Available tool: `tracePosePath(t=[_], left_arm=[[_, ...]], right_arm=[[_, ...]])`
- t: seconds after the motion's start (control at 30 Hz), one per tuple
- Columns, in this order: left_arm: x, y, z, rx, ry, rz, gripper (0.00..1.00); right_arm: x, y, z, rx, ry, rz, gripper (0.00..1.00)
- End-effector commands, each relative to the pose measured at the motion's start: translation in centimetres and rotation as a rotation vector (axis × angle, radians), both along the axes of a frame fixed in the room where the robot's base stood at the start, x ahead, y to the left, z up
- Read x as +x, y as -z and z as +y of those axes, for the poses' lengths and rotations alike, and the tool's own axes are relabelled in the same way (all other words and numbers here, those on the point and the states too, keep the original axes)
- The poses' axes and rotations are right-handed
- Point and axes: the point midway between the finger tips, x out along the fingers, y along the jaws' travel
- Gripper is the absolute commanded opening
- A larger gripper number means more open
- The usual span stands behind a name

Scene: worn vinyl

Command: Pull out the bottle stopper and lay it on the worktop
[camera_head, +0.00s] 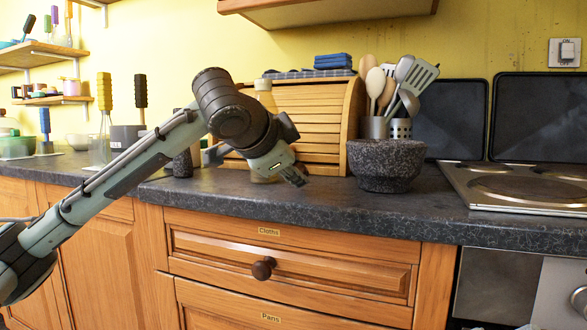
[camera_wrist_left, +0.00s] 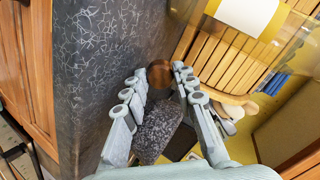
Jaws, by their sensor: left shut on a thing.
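My left gripper (camera_wrist_left: 162,80) is shut on a round brown stopper (camera_wrist_left: 160,73), which shows between its fingertips in the left wrist view. I cannot tell whether the stopper touches the worktop. The bottle (camera_head: 265,98) stands upright on the worktop in front of the roll-top bin, partly behind my left arm. Its pale label side (camera_wrist_left: 247,14) shows at the top of the wrist view. My right gripper is not in view.
The dark speckled worktop (camera_head: 330,203) is clear in front of the wooden roll-top bin (camera_head: 318,115). A stone mortar (camera_head: 388,168) stands right of the gripper, before a pot of utensils (camera_head: 374,127). The hob (camera_head: 525,184) is far right.

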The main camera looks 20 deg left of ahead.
Motion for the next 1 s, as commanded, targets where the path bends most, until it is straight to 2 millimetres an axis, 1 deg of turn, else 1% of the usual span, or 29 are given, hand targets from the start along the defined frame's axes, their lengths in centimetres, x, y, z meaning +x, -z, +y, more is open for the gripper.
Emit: tracePosePath(t=[0.13, 0.17, 0.33, 0.6, 0.73, 0.87, 1.0], left_arm=[[0.0, 0.0, 0.0, 0.000, 0.000, 0.000, 0.00], [0.0, 0.0, 0.0, 0.000, 0.000, 0.000, 0.31], [0.0, 0.0, 0.0, 0.000, 0.000, 0.000, 0.51], [0.0, 0.0, 0.0, 0.000, 0.001, 0.001, 0.51], [-0.6, -0.3, 0.0, 0.000, 0.000, 0.000, 0.51], [-2.4, -1.3, 0.1, 0.001, 0.002, -0.004, 0.51], [-5.2, -2.7, 0.1, 0.000, 0.003, -0.005, 0.51]], right_arm=[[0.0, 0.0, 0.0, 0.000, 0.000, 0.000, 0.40], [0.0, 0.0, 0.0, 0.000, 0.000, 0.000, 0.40], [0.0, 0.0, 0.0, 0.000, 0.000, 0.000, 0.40], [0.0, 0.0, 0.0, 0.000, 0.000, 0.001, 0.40], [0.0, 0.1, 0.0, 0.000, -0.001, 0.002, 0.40], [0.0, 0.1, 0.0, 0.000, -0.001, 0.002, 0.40], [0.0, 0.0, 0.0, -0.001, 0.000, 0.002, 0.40]])
